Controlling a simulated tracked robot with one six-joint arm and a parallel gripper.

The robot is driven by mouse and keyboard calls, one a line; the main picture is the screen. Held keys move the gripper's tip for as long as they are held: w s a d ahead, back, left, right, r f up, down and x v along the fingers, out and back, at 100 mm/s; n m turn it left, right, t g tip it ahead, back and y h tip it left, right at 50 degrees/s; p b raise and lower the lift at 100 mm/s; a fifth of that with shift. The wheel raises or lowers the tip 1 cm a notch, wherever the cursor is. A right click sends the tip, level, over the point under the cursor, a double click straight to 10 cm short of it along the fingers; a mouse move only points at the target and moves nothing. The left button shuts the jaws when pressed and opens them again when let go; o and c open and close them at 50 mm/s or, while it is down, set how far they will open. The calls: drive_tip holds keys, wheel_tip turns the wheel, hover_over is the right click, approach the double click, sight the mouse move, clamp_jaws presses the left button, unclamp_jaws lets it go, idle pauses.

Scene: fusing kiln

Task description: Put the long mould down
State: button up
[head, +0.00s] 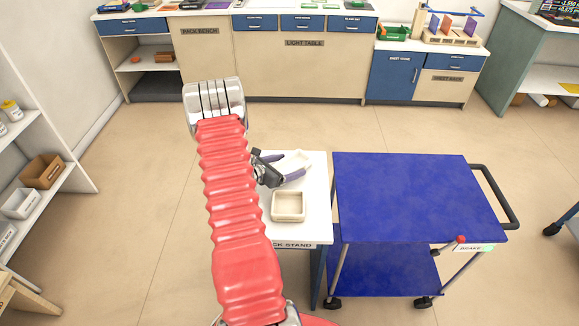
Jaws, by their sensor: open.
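My gripper (291,167) is over the far part of the white-topped stand. Its two purple fingers are spread open. A pale, off-white piece (297,160) shows between and beyond the fingers. It looks like the long mould, but it is partly hidden and blends with the white top. I cannot tell whether a finger touches it. A square, cream, shallow mould (289,206) sits upright on the near part of the stand (321,205), apart from the gripper. My red arm hides the left side of the stand.
A blue two-level cart (415,195) with a black handle stands close to the stand's right side. Shelves with boxes (43,170) are at the left. The light table (300,65) and other benches line the back. Open floor lies between.

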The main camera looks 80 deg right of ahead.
drive_tip(key=v, duration=1.1)
idle(0.4)
drive_tip(key=shift+w+a+r, duration=0.15)
drive_tip(key=shift+w+r, duration=0.05)
drive_tip(key=shift+r, duration=0.1)
drive_tip(key=w+a+r+m+t+y, duration=0.2)
drive_tip(key=w+a+r+m, duration=0.2)
drive_tip(key=a+r, duration=0.5)
drive_tip(key=w+a+r+m+t+y, duration=0.1)
drive_tip(key=w+a+r+m, duration=0.3)
drive_tip(key=a+r, duration=0.55)
drive_tip(key=a+r+m+t+y, duration=0.1)
drive_tip(key=a+r+t+y, duration=0.3)
drive_tip(key=a, duration=1.4)
drive_tip(key=w+a+r+m+t+y, duration=0.1)
drive_tip(key=a+r+t+y, duration=0.3)
drive_tip(key=a, duration=1.4)
drive_tip(key=shift+a+r+m+t, duration=0.35)
drive_tip(key=shift+r+m+t, duration=0.45)
drive_tip(key=shift+r+t, duration=0.1)
